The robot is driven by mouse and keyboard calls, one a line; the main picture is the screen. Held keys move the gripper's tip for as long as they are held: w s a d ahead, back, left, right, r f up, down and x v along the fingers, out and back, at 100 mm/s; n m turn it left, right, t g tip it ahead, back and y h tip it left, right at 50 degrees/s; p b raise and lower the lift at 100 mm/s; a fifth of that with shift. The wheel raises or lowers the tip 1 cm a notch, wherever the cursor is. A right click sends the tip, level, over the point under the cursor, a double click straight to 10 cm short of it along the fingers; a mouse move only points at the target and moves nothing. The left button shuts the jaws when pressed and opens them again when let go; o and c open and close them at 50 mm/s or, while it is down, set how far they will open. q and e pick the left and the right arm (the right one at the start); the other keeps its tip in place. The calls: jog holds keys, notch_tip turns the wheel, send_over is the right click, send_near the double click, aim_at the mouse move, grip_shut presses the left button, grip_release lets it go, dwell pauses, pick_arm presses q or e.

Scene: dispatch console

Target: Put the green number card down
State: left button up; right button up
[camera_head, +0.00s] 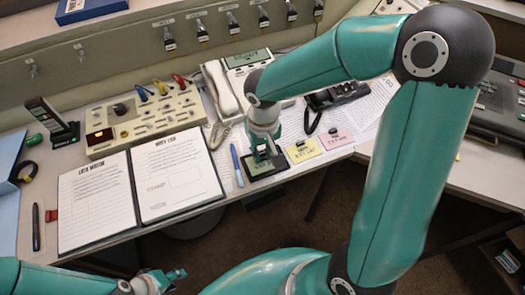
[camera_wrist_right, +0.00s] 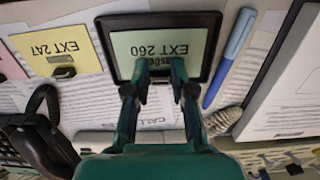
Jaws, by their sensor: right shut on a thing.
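The green number card (camera_wrist_right: 160,45), marked EXT 260, lies within the black rim of a small tray (camera_wrist_right: 111,50) in the right wrist view. In the head view the tray (camera_head: 250,171) is at the desk's front edge, with the card mostly hidden by my right gripper (camera_head: 266,156). That gripper points down and is shut on the green card near its edge; its fingers (camera_wrist_right: 160,75) hide the grip point. I cannot tell whether the card touches the tray floor. My left gripper (camera_head: 172,278) is low in the head view, away from the desk items; its finger gap is unclear.
A yellow card (camera_head: 304,151), marked EXT 247 in the right wrist view, and a pink card (camera_head: 336,138) lie right of the tray. A blue pen (camera_head: 236,164) and open log binder (camera_head: 176,175) lie left. Telephones (camera_head: 222,90) stand behind.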

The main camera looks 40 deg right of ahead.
aim_at(263, 158)
jog(key=o, duration=0.8)
jog(key=shift+c, duration=0.2)
jog(key=shift+r, duration=0.2)
pick_arm(q)
jog(key=shift+r+p, duration=0.9)
jog(key=shift+p, duration=0.1)
pick_arm(e)
notch_tip(263, 158, up, 12)
jog(key=shift+f, duration=0.15)
